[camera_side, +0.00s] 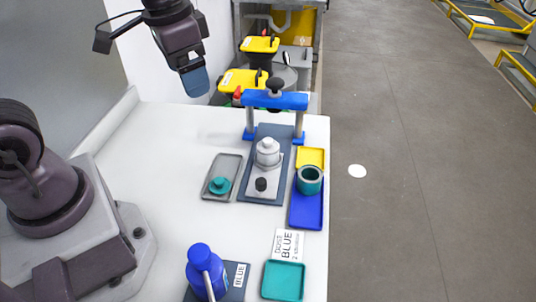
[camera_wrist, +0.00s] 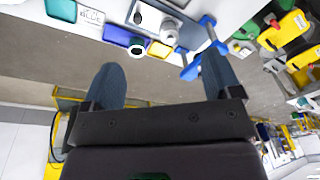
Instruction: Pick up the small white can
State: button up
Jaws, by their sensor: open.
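The small white can (camera_side: 268,153) stands upright on a grey plate under the blue press frame (camera_side: 275,99). In the wrist view the white can (camera_wrist: 169,33) shows near the top, beyond the fingertips. My gripper (camera_side: 195,82) hangs in the air at the upper left of the side view, well above the table and apart from the can. In the wrist view my gripper (camera_wrist: 162,72) has its two blue-grey fingers spread wide with nothing between them.
A grey tray with a teal knobbed part (camera_side: 220,185) lies left of the plate. A teal ring (camera_side: 310,180) sits on the blue and yellow trays at right. A blue bottle (camera_side: 205,270) and teal tray (camera_side: 284,281) are in front. Yellow-topped drums (camera_side: 260,44) stand behind.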

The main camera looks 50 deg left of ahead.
aim_at(266, 149)
jog(key=w+f+m, duration=0.3)
jog(key=w+f, duration=0.1)
jog(key=w, duration=0.1)
jog(key=w+f+m+g, duration=0.1)
jog(key=w+f+m, duration=0.3)
jog(key=w+f, duration=0.1)
jog(key=w+f+m+g, duration=0.1)
jog(key=w+f+m, duration=0.3)
jog(key=w, duration=0.1)
jog(key=shift+w+a+f, duration=0.1)
jog(key=shift+w+f, duration=0.15)
jog(key=shift+f, duration=0.1)
jog(key=shift+w+m, duration=0.1)
jog(key=shift+m, duration=0.3)
jog(key=shift+f, duration=0.1)
notch_tip(266, 149, down, 7)
jog(key=shift+a+f, duration=0.1)
jog(key=shift+w+a+f, duration=0.15)
jog(key=shift+f, duration=1.25)
jog(key=shift+w+a+f, duration=0.1)
jog(key=shift+a+f, duration=0.05)
jog(key=shift+f, duration=1.2)
jog(key=shift+c, duration=0.5)
jog(key=c, duration=0.9)
